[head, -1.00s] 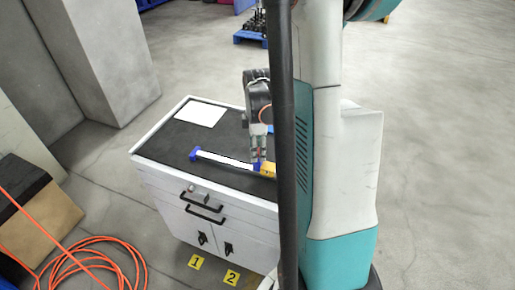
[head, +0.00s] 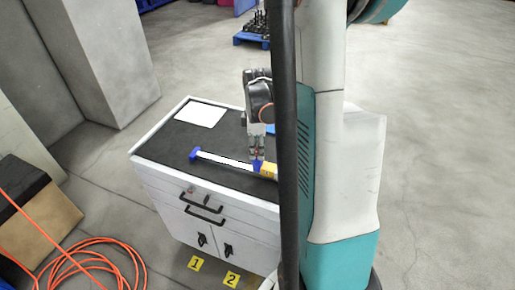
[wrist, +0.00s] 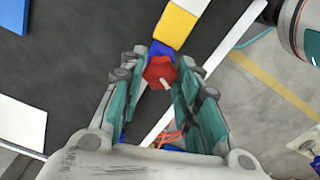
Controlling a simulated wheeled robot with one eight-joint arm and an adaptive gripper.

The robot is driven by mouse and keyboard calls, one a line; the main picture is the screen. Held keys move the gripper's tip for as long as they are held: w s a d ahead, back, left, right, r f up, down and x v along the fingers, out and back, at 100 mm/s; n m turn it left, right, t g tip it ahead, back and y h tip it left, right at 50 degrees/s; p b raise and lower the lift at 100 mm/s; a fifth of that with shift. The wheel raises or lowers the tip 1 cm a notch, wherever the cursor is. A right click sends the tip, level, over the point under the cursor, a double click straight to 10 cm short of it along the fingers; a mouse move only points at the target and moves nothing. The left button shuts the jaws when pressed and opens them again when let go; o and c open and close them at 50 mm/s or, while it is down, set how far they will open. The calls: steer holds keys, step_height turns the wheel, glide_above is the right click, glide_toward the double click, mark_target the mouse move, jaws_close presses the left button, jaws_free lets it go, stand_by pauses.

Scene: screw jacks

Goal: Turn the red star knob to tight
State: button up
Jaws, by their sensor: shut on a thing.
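The red star knob (wrist: 160,72) shows in the wrist view between the fingers of my gripper (wrist: 160,85), with a small pale mark on its near edge. My gripper is shut on it, one teal-padded finger on each side. The knob sits by a blue block on a white bar (head: 225,161) with a yellow block (head: 268,170) beside it. In the head view my gripper (head: 257,157) points down at this end of the bar, and the knob is mostly hidden by the fingers.
The bar lies on the dark top of a white cabinet (head: 165,150) with drawers. A white sheet (head: 200,114) lies at the back left of the top. An orange hose (head: 100,265) coils on the floor at left. A blue pallet (head: 250,38) stands far behind.

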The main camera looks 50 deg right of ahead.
mark_target(257, 151)
steer(key=o, duration=1.1)
step_height(257, 151, up, 12)
stand_by(0.5)
